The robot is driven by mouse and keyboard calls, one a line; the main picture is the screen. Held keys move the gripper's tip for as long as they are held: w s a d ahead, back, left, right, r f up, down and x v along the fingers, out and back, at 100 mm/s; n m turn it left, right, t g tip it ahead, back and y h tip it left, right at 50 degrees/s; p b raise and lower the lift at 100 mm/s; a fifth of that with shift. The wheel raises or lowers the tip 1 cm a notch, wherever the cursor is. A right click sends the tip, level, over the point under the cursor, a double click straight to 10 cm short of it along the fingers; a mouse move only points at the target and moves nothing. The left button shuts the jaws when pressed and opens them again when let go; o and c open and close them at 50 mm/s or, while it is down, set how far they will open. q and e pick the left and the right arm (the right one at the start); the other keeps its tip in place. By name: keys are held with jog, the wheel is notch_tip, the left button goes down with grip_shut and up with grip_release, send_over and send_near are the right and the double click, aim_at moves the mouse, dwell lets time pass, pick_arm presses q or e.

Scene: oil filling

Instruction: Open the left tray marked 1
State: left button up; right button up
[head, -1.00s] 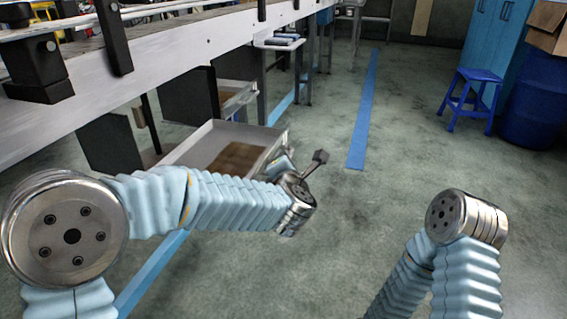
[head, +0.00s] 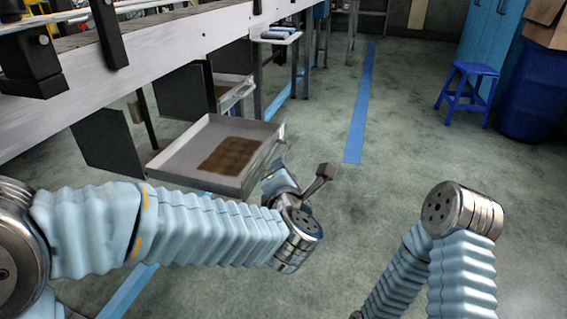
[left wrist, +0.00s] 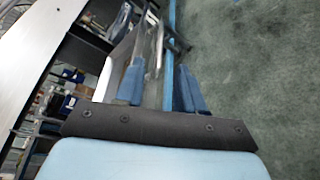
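A shallow grey metal tray (head: 180,172) with a brown patch on its floor stands pulled out from under the bench in the head view. No number is readable on it. My left gripper (head: 277,172) is at the tray's right front side, partly hidden behind my wrist. In the left wrist view its two blue fingers (left wrist: 160,82) are apart, with a gap between them. A thin grey metal edge (left wrist: 158,48) shows beyond the gap; I cannot tell whether a finger touches it. My right gripper is out of view.
A second tray (head: 236,94) sits partly out farther along the bench (head: 170,45). A blue stool (head: 468,85) and blue barrel (head: 533,92) stand at the right. The floor right of the blue line (head: 358,110) is largely open.

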pick_arm(q)
jog(key=v, duration=0.4)
jog(key=shift+s, duration=0.1)
jog(key=w+a+f+m+g+h+p, duration=0.15)
jog(key=a+f+m+g+p, duration=0.35)
jog(key=f, duration=0.6)
jog(key=w+a+f+m+g+h, duration=0.1)
jog(key=w+a+f+m, duration=0.1)
jog(key=f+m, duration=0.7)
jog(key=s+a+f+m+g+p, duration=0.1)
jog(key=s+a+f+m+g, duration=0.2)
jog(key=s+f, duration=0.6)
jog(key=s+a+f+m+g+h+p, duration=0.1)
jog(key=s+a+f+m+g, duration=0.3)
jog(key=s+f, duration=0.5)
jog(key=shift+s+a+f+m+g+p, duration=0.2)
jog(key=shift+s+f+m+g+p, duration=0.2)
jog(key=shift+s+m+g+p, duration=0.35)
